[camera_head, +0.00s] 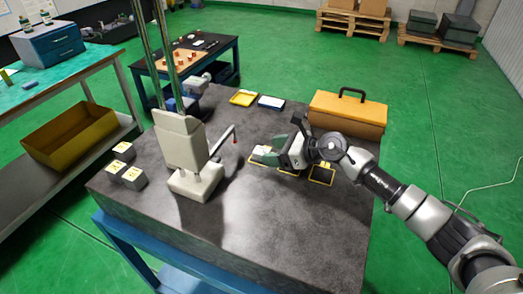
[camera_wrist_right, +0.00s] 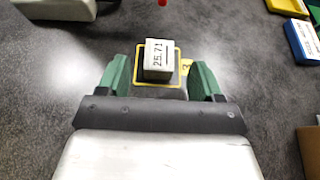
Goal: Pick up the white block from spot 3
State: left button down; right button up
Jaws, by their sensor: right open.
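The white block (camera_wrist_right: 158,55) stands on a dark square outlined in yellow, with a yellow 3 beside it, in the right wrist view. Its label reads 25.71. In the head view only a small pale part of the block (camera_head: 263,150) shows beside my right gripper (camera_head: 272,153). The right gripper is open, its green fingers (camera_wrist_right: 160,77) pointing at the block, one to either side of it in the wrist picture. A gap shows between each finger and the block. My left gripper is not in view.
A measuring stand (camera_head: 187,150) with a red-tipped probe is left of the gripper on the dark table (camera_head: 240,225). Pale blocks (camera_head: 128,172) sit at the table's left. A yellow toolbox (camera_head: 348,112) and yellow and blue trays (camera_head: 243,98) are behind. The front of the table is clear.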

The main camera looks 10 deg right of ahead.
jog(key=shift+x, duration=1.45)
jog(key=shift+r, duration=0.1)
jog(key=c, duration=1.1)
jog(key=shift+r, duration=0.15)
